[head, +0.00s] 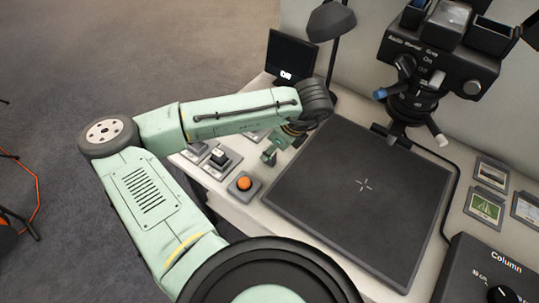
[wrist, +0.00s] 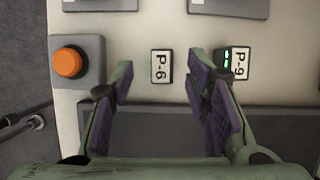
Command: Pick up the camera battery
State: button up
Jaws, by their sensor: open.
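Two small dark blocks with white labels lie on the pale table in the wrist view. One, marked P-6 (wrist: 161,66), lies just beyond and between my fingertips. The other, marked P-9 (wrist: 236,62), has green lights and sits to the right, partly behind my right finger. They look like camera batteries; I cannot tell which one is meant. My gripper (wrist: 159,84) is open, with purple pads and nothing held between them. In the head view my gripper (head: 283,148) is over the table strip left of the dark mat, and the blocks are not clear there.
An orange button (wrist: 67,62) on a grey base is left of my gripper; it also shows in the head view (head: 244,183). Grey holders (head: 218,157) stand along the left edge. The dark mat (head: 350,200) is bare. A camera on a stand (head: 440,60), a lamp and a screen stand behind.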

aim_at(272, 161)
jog(key=shift+x, duration=1.85)
jog(key=shift+d, duration=0.15)
jog(key=shift+c, duration=0.5)
grip_shut()
